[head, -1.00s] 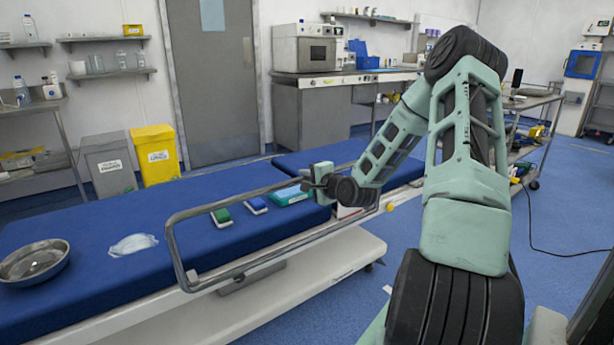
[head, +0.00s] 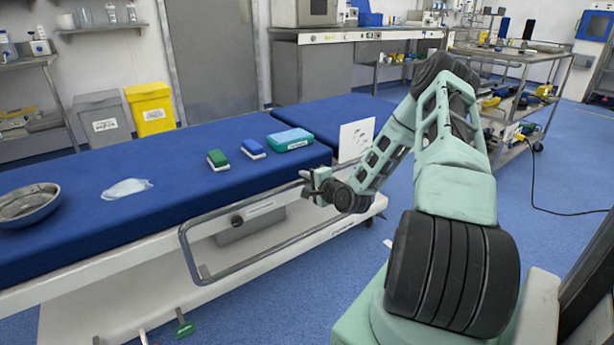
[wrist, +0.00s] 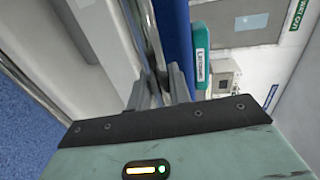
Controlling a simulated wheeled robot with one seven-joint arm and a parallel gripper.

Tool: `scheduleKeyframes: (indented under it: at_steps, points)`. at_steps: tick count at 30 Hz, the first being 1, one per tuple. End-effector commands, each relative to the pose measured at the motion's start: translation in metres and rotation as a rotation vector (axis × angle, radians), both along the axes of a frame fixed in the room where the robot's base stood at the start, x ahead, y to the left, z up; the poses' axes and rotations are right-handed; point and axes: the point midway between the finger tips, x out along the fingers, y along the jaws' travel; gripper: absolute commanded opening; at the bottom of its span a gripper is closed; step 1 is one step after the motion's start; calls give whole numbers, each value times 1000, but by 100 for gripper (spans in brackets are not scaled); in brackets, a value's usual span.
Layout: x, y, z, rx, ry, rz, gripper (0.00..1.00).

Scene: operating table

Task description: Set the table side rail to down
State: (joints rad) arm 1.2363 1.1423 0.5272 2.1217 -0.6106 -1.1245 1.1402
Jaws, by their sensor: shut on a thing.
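The side rail (head: 188,256) is a grey metal loop along the near side of the operating table (head: 110,225). It hangs beside the table, its top bar near or below the mattress edge. My gripper (head: 316,180) is shut on the rail's top bar near its right end. In the wrist view, my gripper's fingers (wrist: 162,88) close around the rail (wrist: 153,40), which runs away from the camera. The exact contact is partly hidden by the fingers.
On the mattress are a metal bowl (head: 27,204), a white mask (head: 127,188), a green block (head: 218,160), a blue block (head: 253,149) and a teal pack (head: 291,140). A green-ended pedal (head: 185,326) sits low by the table base. A cart (head: 520,100) stands right.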

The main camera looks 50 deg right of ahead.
Motion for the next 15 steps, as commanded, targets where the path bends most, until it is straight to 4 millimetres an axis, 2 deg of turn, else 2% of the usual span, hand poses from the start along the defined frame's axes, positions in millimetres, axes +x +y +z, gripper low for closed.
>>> scheduleKeyframes:
  at_steps: [1,10,11,12,15]
  points:
    - [-2,1,-6,6,12,0,0]
    - [-3,1,-9,9,18,0,0]
    - [-3,1,-9,9,18,0,28]
    - [-3,1,-9,9,18,0,39]
    - [-2,1,-8,7,15,0,40]
